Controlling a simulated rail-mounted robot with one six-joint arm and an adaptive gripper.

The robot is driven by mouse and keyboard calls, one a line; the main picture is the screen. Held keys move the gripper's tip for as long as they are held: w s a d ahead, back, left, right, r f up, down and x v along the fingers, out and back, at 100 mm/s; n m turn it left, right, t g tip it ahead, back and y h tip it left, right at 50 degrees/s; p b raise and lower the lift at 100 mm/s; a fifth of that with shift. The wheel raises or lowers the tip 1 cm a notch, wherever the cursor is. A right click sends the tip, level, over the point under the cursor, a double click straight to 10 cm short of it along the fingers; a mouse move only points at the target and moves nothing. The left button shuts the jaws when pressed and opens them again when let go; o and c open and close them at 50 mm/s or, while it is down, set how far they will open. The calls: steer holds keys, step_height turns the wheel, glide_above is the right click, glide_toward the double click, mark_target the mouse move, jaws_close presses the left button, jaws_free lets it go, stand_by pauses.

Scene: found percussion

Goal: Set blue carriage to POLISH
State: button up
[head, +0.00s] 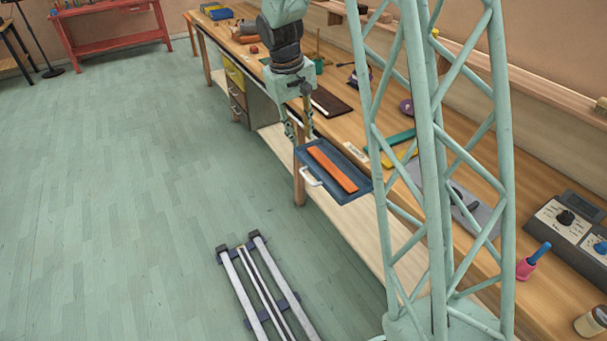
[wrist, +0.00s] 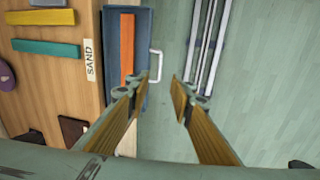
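The blue carriage (head: 346,195) is a shallow dark blue tray with a white handle (head: 311,178) on its floor-side edge. An orange bar (head: 332,169) lies in it. In the wrist view the carriage (wrist: 113,50) is beside a white label reading SAND (wrist: 91,60); no POLISH label is readable. My gripper (head: 300,136) is by the carriage at the bench's front edge. In the wrist view my gripper (wrist: 159,84) is open, its fingers apart and empty. The handle (wrist: 156,66) lies just beyond the fingertips, nearer the left one; contact cannot be told.
The wooden bench (head: 335,125) holds a teal bar (head: 398,139), a yellow bar (head: 402,157), a dark brown board (head: 329,101) and a control box (head: 566,217). Rails (head: 262,292) lie on the open floor. My lattice column blocks part of the bench.

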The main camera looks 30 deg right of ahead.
glide_above(306, 177)
steer(key=a, duration=0.3)
step_height(306, 177, down, 7)
steer(key=shift+d+f, duration=0.15)
steer(key=shift+f, duration=0.1)
steer(key=shift+d+f+b, duration=0.1)
steer(key=shift+d+f, duration=0.3)
steer(key=shift+f, duration=1.85)
steer(key=shift+d+f+b, duration=0.1)
steer(key=shift+d+f, duration=0.35)
steer(key=shift+f, duration=1.75)
steer(key=shift+d+f+b, duration=0.1)
steer(key=shift+d+f, duration=0.3)
steer(key=shift+f, duration=1.85)
jaws_close()
